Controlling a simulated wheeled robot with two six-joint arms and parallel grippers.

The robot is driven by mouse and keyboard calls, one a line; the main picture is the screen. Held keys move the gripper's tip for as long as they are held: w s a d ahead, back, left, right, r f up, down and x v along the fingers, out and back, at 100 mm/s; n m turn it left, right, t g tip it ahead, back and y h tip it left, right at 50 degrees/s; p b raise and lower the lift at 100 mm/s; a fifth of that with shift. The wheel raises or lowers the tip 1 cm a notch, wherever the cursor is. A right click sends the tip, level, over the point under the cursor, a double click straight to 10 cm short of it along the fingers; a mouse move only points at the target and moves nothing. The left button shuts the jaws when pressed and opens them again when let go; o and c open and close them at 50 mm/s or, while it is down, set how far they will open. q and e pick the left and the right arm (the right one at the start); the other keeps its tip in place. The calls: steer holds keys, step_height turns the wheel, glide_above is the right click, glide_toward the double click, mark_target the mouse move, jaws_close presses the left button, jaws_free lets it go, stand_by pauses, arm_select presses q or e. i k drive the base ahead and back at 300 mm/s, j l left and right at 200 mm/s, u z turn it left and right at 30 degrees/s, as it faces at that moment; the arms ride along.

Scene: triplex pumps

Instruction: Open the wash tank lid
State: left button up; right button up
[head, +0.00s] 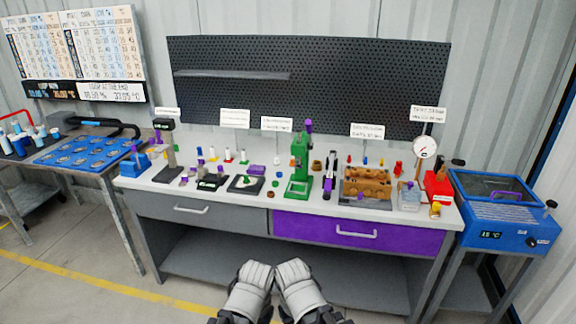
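The wash tank (510,215) is a blue box on a stand at the far right, with a small display, a black knob and labels on its front panel. Its lid (497,186) is a blue-framed dark see-through panel on top and looks closed. A black knob-like part (551,204) stands at the tank's right top corner. My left gripper (257,272) and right gripper (293,270) are side by side at the bottom middle, in front of the workbench and far from the tank. Their fingers cannot be made out, and I see nothing held.
A workbench (225,197) with grey and purple drawers carries a green press (299,170), a brown block (366,188), a red device (437,186) beside the tank and several small parts. A side table with a blue tray (83,152) stands left. The floor in front is clear.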

mark_target(539, 203)
steer(key=i+l+z, duration=0.25)
steer(key=l, duration=0.5)
steer(key=i+l+z, duration=0.3)
steer(key=i+l, duration=0.2)
steer(key=l, duration=0.15)
steer(key=i+l+z, duration=0.25)
steer(key=i+l, duration=0.2)
steer(key=l, duration=0.15)
